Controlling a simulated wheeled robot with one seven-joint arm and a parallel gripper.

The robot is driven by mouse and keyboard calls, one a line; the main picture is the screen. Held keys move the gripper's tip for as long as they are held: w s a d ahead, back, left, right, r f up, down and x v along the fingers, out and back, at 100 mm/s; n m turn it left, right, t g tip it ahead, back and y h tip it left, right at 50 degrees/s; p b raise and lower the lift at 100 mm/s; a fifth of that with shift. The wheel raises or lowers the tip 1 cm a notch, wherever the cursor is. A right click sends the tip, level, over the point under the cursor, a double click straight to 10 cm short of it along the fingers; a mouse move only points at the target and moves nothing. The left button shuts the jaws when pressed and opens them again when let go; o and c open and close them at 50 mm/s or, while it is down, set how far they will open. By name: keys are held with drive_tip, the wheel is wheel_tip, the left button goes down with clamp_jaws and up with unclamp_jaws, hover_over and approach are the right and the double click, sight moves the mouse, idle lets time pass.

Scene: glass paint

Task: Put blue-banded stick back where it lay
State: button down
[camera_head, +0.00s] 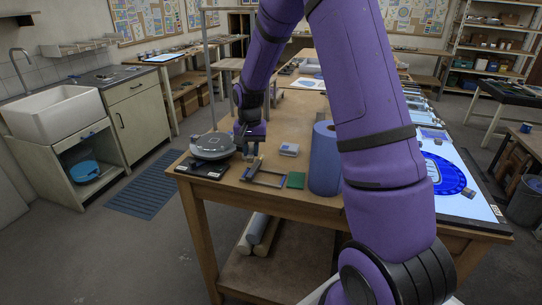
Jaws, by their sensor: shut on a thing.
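My gripper (250,153) is at the far left part of the wooden table, pointing down just right of a round grey device. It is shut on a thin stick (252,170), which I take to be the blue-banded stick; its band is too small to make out. The stick's lower end is close to a small flat rack (267,179) with a dark frame lying on the table. I cannot tell if the stick touches it.
The grey round device (212,146) stands on a black base left of my gripper. A lit panel (460,185) lies at the table's right.

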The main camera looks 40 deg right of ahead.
drive_tip(key=s+d+m, duration=0.1)
drive_tip(key=s, duration=0.1)
drive_tip(key=s+d+f+m, duration=0.1)
drive_tip(key=d, duration=0.1)
drive_tip(key=s+d, duration=0.1)
drive_tip(key=s, duration=0.1)
drive_tip(key=shift+s+d+f+m, duration=0.2)
drive_tip(key=shift+s+f+m, duration=0.15)
drive_tip(key=shift+m, duration=0.05)
hover_over(273, 181)
drive_tip(key=shift+s+f, duration=0.1)
drive_tip(key=shift+f, duration=2.25)
drive_tip(key=shift+f, duration=0.6)
drive_tip(key=c, duration=0.9)
unclamp_jaws()
drive_tip(key=shift+r, duration=0.1)
wheel_tip(273, 181, up, 11)
drive_tip(key=shift+f, duration=0.2)
